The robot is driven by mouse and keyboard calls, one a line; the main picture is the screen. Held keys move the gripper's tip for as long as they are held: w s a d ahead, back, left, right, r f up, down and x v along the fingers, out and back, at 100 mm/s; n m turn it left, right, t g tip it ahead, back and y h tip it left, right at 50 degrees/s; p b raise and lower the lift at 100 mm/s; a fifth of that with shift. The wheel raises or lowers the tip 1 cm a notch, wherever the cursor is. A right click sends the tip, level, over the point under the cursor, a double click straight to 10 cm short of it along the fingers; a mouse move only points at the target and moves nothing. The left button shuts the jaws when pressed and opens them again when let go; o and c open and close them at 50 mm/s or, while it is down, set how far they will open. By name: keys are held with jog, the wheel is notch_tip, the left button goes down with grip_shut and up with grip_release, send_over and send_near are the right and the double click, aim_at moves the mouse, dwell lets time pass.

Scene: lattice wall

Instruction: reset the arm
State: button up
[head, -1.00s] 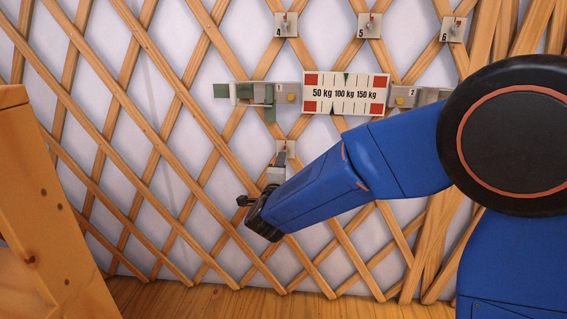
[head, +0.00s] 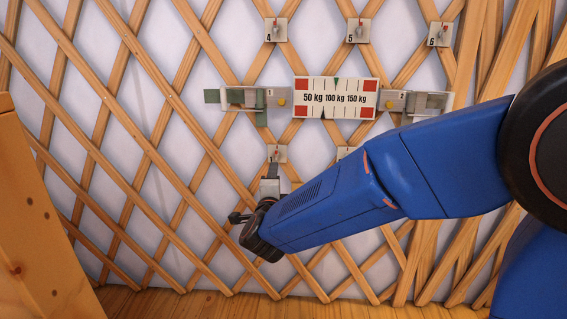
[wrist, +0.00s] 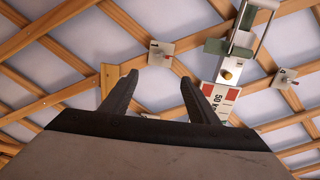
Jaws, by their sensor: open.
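My gripper (wrist: 168,82) is open in the wrist view, its two dark fingers apart with nothing between them. In the head view my gripper (head: 272,172) is at the end of my blue arm, below the scale sign, and points up the wall. The arm reaches in from the right across the lower lattice. The gripper's end is small there and overlaps the area just below a small plate (head: 277,153); I cannot tell the gap to the wall.
A white sign (head: 336,97) marked 50, 100 and 150 kg sits between latches 1 (head: 245,97) and 2 (head: 425,103). Plates 4 (head: 276,30), 5 (head: 358,30) and 6 (head: 439,35) hang above. Wooden furniture (head: 30,210) stands at left. Lattice left of my gripper is clear.

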jog(key=s+d+r+n+g+y, duration=0.1)
jog(key=s+d+n+g+y, duration=0.15)
jog(key=s+d+n, duration=0.35)
jog(key=s+d+r+n+g+y, duration=0.1)
jog(key=s+d+n+g+y, duration=0.15)
jog(key=d+n, duration=0.4)
jog(key=s+d+f+n+g+h, duration=0.2)
jog(key=s+d+f+g, duration=0.2)
jog(key=s+d, duration=0.7)
jog(key=s+d+f+n+g+h, duration=0.3)
jog(key=s+d+f, duration=0.3)
jog(key=s+d, duration=0.6)
jog(key=s, duration=0.4)
jog(key=shift+g, duration=0.4)
